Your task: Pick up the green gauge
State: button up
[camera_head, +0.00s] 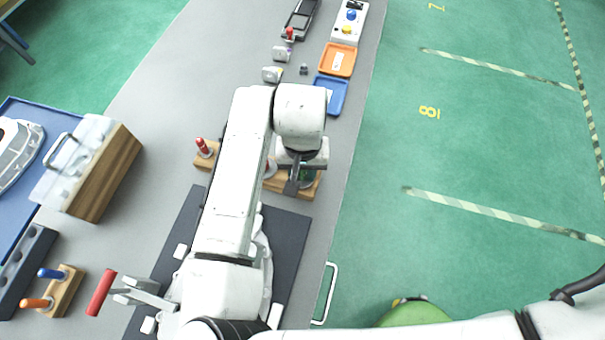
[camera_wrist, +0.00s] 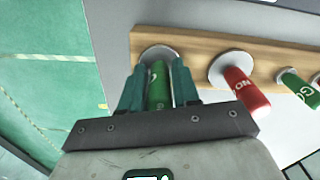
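The green gauge (camera_wrist: 158,88) stands at the end of a wooden rack (camera_wrist: 205,48), with a pale round flange behind it. In the wrist view, my gripper (camera_wrist: 159,85) has one teal finger on each side of this gauge. The fingers are very close to its sides; whether they touch it is unclear. In the head view, my gripper (camera_head: 292,187) is low over the rack's right end and mostly hides the green gauge (camera_head: 306,174). A red gauge (camera_wrist: 245,92) and another green gauge (camera_wrist: 300,88) stand farther along the rack in the wrist view.
A red-handled piece (camera_head: 203,147) sits at the rack's left end. An orange tray (camera_head: 338,61) and a blue tray (camera_head: 331,95) lie farther up the grey table. A wood-sided box (camera_head: 95,170) is at left. The table's right edge lies close to the rack.

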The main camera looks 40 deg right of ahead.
grip_shut()
jog(key=shift+r, duration=0.1)
